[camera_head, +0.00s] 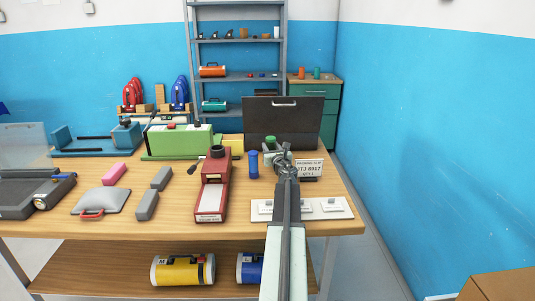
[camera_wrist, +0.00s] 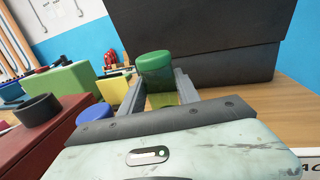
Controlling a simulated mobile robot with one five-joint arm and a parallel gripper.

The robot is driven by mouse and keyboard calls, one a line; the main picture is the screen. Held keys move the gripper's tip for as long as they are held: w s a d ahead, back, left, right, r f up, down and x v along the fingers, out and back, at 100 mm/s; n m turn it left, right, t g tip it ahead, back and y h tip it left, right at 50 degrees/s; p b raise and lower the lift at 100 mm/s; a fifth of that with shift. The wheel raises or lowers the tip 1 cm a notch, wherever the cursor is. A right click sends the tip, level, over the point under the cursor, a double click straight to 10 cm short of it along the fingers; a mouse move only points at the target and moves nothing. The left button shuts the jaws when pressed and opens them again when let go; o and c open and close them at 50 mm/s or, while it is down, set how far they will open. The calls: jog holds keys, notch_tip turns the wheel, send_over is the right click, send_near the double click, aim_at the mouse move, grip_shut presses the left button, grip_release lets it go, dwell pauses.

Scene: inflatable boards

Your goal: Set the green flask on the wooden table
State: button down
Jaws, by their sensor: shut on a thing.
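The green flask (camera_wrist: 154,66) is between the two fingers of my gripper (camera_wrist: 160,92) in the wrist view, its dark green cap above a paler green body. My gripper (camera_head: 279,155) is shut on the flask. In the head view the flask's green cap (camera_head: 270,142) shows just left of the fingers, and its lower part is partly hidden. The wooden table (camera_head: 345,205) lies beneath the gripper. I cannot tell whether the flask's base touches the table top.
A blue flask (camera_head: 253,165) stands just left of the gripper, beside a red device (camera_head: 213,187). A black case (camera_head: 284,120) stands close behind. A white sign (camera_head: 308,169) and a white panel (camera_head: 330,208) lie to the right. Several boxes crowd the left.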

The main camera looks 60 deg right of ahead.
jog(key=w+d+f+b, duration=0.1)
jog(key=d+f+b, duration=0.1)
jog(key=f, duration=0.1)
jog(key=w+d+f+b, duration=0.1)
jog(key=b, duration=0.1)
jog(key=shift+w+d+f, duration=0.2)
jog(key=shift+w, duration=0.1)
jog(key=shift+r, duration=0.25)
jog(key=shift+f, duration=0.2)
jog(key=c, duration=0.9)
grip_release()
jog(key=shift+o, duration=0.2)
jog(key=shift+r, duration=0.1)
jog(key=shift+s+a+r, duration=0.1)
jog(key=shift+r, duration=0.1)
jog(key=v, duration=1.1)
jog(key=shift+s+a+f, duration=0.1)
jog(key=shift+s+a, duration=0.15)
jog(key=shift+s, duration=0.05)
